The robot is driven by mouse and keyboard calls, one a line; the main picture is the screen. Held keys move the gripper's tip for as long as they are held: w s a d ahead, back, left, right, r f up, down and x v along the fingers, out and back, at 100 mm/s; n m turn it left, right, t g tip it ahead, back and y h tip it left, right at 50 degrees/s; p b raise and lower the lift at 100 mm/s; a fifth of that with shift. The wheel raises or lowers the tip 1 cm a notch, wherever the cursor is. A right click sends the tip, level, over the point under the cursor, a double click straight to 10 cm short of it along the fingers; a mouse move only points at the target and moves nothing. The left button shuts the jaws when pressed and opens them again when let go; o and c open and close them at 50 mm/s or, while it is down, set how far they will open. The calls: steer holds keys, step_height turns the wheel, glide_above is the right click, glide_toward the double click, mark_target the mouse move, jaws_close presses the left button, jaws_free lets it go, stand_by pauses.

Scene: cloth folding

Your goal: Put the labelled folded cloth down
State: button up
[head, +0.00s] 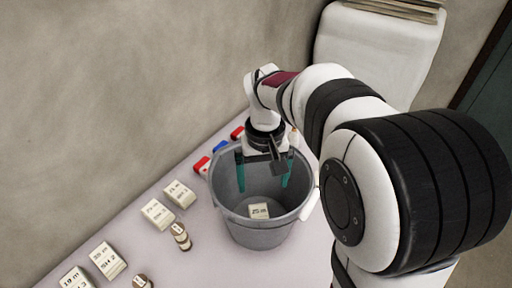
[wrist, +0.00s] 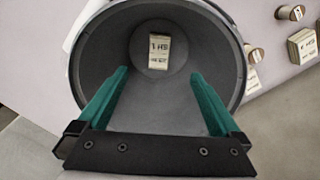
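A small cream folded cloth with a printed label (head: 259,211) lies inside the grey bucket (head: 262,238), at its bottom. In the wrist view the cloth (wrist: 159,51) shows on the bucket's floor, beyond the fingertips and apart from them. My gripper (head: 264,175) is over the bucket, with its teal fingers reaching down inside the rim. In the wrist view my gripper (wrist: 160,75) has its fingers wide apart with nothing between them.
Several other labelled cream cloths (head: 108,260) lie on the pale table (head: 215,258) left of the bucket. Spools (head: 181,236) stand among them. Red and blue items (head: 220,148) lie behind the bucket along the wall. The table in front of the bucket is clear.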

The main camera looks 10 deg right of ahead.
stand_by(0.4)
step_height(320, 180, up, 7)
stand_by(0.4)
steer(key=s+f+m+y, duration=0.1)
steer(key=s+f+m, duration=0.1)
steer(key=s, duration=0.9)
steer(key=s+a+f+m, duration=0.1)
steer(key=s+f+m, duration=0.2)
steer(key=s, duration=0.9)
steer(key=shift+a+f+m+y, duration=0.2)
steer(key=shift+f+m+y, duration=0.15)
steer(key=shift+f, duration=0.45)
